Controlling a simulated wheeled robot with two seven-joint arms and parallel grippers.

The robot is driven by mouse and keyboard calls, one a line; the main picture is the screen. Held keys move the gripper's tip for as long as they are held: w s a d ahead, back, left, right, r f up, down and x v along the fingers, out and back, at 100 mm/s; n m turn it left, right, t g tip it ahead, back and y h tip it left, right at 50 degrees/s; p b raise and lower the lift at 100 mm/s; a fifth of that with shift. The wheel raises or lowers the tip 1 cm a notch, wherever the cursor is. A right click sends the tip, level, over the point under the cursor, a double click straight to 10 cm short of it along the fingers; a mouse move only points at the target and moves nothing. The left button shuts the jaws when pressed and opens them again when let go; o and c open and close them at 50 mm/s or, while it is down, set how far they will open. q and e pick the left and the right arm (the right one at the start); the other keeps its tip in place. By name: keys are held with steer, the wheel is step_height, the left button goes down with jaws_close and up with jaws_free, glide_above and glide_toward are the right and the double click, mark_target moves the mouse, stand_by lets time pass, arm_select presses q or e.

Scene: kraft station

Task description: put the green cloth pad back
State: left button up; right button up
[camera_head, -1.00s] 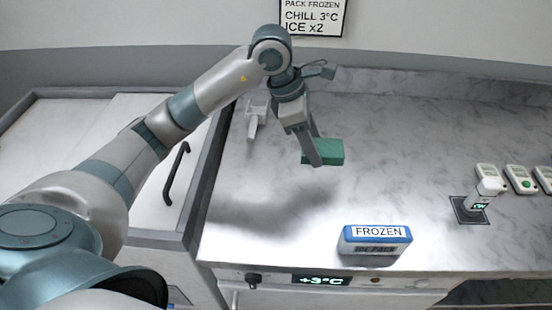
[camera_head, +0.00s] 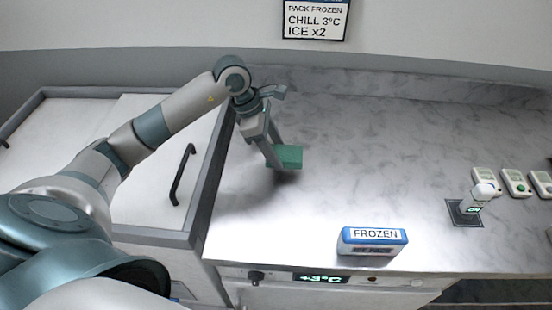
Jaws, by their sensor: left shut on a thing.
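The green cloth pad (camera_head: 289,155) is a small green block at the back left part of the marble counter. My left gripper (camera_head: 274,157) reaches down over it from the left and is shut on the pad's left part. The near finger hides part of the pad. The pad is at or just above the counter; I cannot tell whether it touches. My right gripper is not in view.
A blue and white ice pack marked FROZEN (camera_head: 372,242) lies at the counter's front edge. A device on a dark square base (camera_head: 465,212) and several white units with green marks (camera_head: 516,183) stand at right. The counter's middle is clear. A white lid with a black handle (camera_head: 182,174) is at left.

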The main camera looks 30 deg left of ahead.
arm_select(q)
steer(key=shift+f+p, duration=0.95)
steer(key=shift+f, duration=1.05)
steer(key=shift+f, duration=0.1)
steer(key=shift+f, duration=0.1)
steer(key=o, duration=1)
